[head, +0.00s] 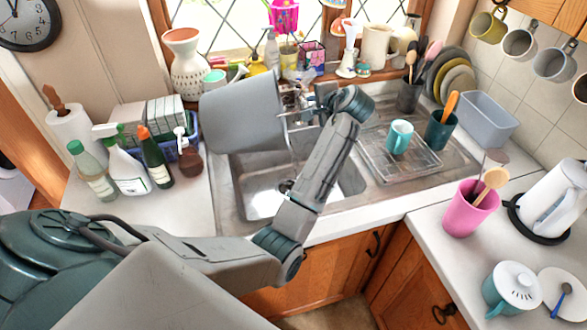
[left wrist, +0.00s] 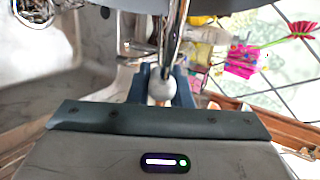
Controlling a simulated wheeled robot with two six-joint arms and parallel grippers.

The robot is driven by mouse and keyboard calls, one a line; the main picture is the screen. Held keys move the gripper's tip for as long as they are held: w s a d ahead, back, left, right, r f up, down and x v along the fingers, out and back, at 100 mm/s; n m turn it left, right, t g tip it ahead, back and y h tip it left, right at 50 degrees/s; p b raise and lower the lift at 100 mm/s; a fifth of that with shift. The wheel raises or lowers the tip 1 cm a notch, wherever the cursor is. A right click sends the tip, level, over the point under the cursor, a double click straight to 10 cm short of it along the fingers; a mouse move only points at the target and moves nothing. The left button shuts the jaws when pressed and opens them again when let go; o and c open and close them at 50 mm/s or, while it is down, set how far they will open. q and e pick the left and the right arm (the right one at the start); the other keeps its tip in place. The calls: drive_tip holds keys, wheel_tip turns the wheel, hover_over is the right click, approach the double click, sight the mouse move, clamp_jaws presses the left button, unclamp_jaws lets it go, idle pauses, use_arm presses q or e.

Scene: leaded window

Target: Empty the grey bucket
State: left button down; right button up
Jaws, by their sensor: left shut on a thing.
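The grey bucket (head: 242,112) is tilted above the left part of the sink in the head view. Its inside is turned away, so I cannot see what it holds. My left gripper (head: 302,108) is at the bucket's right side, partly hidden behind my wrist. In the left wrist view my left gripper (left wrist: 160,92) is shut on the bucket's handle, at a pale rounded piece with a metal rod. The bucket's grey edge (left wrist: 210,5) shows at the top there. The sink (head: 262,185) lies below the bucket; no water is clearly visible in it. My right gripper is out of view.
A drainer tray (head: 378,160) with a teal mug (head: 399,137) is right of the basin. Bottles (head: 130,172) stand on the left counter. A white vase (head: 188,70) and other items crowd the sill behind. A grey-blue tub (head: 487,118) is at the right.

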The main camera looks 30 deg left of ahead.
use_arm(q)
drive_tip(key=shift+s, duration=0.15)
drive_tip(key=shift+w+d+f, duration=0.25)
drive_tip(key=shift+w+d, duration=0.05)
idle(1.1)
drive_tip(key=shift+w+d+f+y, duration=0.1)
drive_tip(key=shift+d+f+y, duration=0.2)
drive_tip(key=shift+f, duration=0.1)
idle(0.8)
